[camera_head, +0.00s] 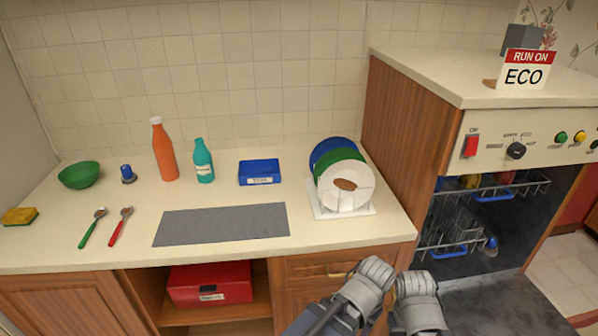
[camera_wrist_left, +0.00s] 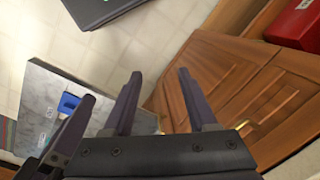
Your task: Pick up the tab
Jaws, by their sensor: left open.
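I cannot make out a separate tab in either view. A small blue box (camera_head: 260,173) with a white label stands on the counter by the back wall; its label is too small to read surely. My left gripper (camera_head: 372,272) is in front of the counter, low and right of the box. In the left wrist view my left gripper (camera_wrist_left: 160,76) is open, with nothing between its dark fingers. My right gripper (camera_head: 413,287) is close beside the left one; its jaws cannot be made out.
The counter holds a green bowl (camera_head: 79,175), orange bottle (camera_head: 163,150), teal bottle (camera_head: 204,162), grey mat (camera_head: 222,224) and plate rack (camera_head: 342,211). The dishwasher (camera_head: 470,215) stands open at right. A blue part (camera_wrist_left: 68,103) shows on a grey panel (camera_wrist_left: 50,82). A red box (camera_head: 210,284) sits on the lower shelf.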

